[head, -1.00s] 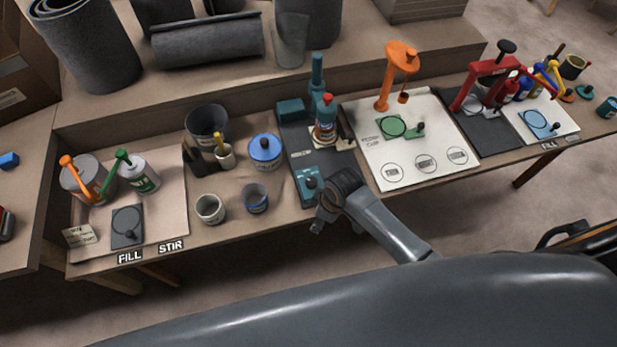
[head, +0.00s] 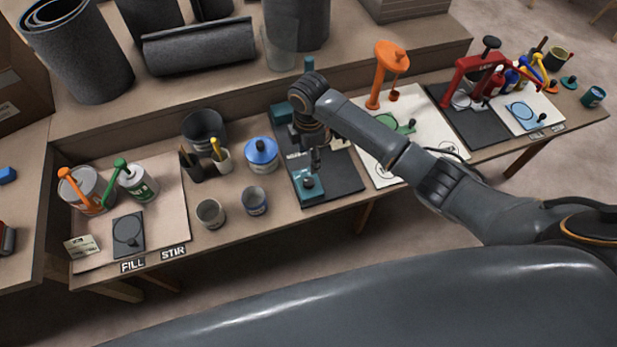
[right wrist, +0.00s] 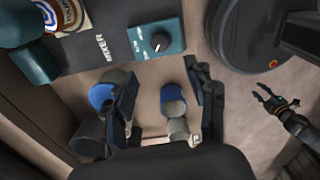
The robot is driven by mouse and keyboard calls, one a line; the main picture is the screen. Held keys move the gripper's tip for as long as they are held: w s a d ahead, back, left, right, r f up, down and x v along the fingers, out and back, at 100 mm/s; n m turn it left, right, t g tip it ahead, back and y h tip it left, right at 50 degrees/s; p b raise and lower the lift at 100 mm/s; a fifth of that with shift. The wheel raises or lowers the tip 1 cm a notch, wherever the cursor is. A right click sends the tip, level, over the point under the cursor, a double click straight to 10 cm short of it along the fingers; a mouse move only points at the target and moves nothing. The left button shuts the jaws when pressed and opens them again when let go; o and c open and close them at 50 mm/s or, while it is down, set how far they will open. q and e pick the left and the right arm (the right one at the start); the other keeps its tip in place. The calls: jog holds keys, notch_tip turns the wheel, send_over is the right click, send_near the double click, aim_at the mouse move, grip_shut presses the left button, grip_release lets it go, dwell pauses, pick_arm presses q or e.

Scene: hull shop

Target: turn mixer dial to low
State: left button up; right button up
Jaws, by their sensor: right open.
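The mixer's teal control panel (head: 309,187) sits at the front of the dark mixer mat. In the right wrist view the panel (right wrist: 174,33) carries a black round dial (right wrist: 160,41) with a pale pointer mark; its small labels are too small to read. My right gripper (head: 315,166) is above the panel in the head view, fingers pointing down, and hides part of the mixer. In the right wrist view its two fingers (right wrist: 163,80) are apart with nothing held, and the dial lies beyond the tips. My left gripper (right wrist: 275,98) seems to show at the right there.
A blue-lidded can (head: 261,153) and two small cups, one grey (head: 210,213) and one blue (head: 254,200), stand left of the mixer. The orange dispenser (head: 386,73) and red press (head: 480,75) stand to the right. The floor in front of the bench is clear.

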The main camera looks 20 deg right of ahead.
aim_at(309, 181)
notch_tip(309, 181, down, 12)
jog(key=shift+f, duration=0.1)
dwell(0.4)
jog(key=c, duration=1.2)
jog(key=shift+o, duration=0.2)
